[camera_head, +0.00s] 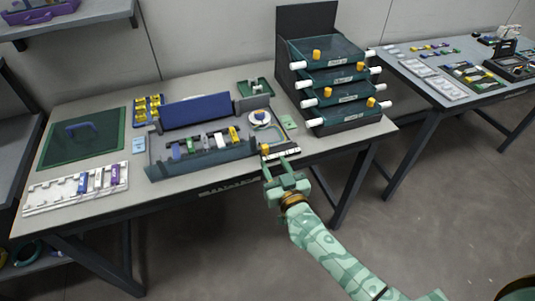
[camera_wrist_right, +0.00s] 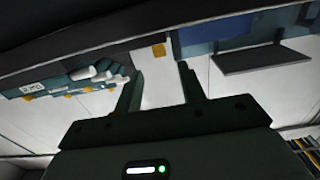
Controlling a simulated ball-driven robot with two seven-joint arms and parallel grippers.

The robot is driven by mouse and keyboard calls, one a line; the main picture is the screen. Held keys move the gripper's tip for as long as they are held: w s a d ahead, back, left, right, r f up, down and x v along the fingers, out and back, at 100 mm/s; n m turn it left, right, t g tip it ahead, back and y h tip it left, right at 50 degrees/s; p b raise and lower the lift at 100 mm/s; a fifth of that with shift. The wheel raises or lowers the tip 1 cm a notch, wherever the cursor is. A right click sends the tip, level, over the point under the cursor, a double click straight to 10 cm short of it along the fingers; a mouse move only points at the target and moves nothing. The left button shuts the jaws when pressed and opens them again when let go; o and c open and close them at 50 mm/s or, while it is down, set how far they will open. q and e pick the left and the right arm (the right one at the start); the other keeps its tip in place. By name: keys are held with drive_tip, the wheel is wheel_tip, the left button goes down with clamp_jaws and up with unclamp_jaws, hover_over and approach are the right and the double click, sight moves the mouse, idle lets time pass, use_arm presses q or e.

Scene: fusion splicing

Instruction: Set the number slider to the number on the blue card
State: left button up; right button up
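The number slider (camera_head: 284,154) is a pale strip with dark marks at the table's front edge, right of the grey workstation. Its orange knob (camera_head: 265,149) sits near the left end; the knob also shows in the right wrist view (camera_wrist_right: 158,50). A small light blue card (camera_head: 139,144) lies left of the workstation; its print is too small to read. My right gripper (camera_head: 277,168) is just in front of the slider, near the knob. Its fingers (camera_wrist_right: 160,90) stand apart with nothing between them, and the knob shows beyond their gap. My left gripper is not in view.
The grey workstation (camera_head: 205,160) with a blue panel (camera_head: 195,111) fills the table's middle. A drawer stack (camera_head: 343,128) with white handles stands at the right. A green mat (camera_head: 105,128) and white tray (camera_head: 50,196) lie left. Open floor is in front.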

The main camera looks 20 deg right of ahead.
sight(287, 153)
drive_tip(key=w+b, duration=0.1)
drive_tip(key=w, duration=0.4)
drive_tip(key=shift+w+a, duration=0.15)
drive_tip(key=shift+w, duration=0.25)
clamp_jaws()
drive_tip(key=d, duration=0.6)
drive_tip(key=shift+w+p, duration=0.1)
drive_tip(key=shift+p, duration=0.3)
unclamp_jaws()
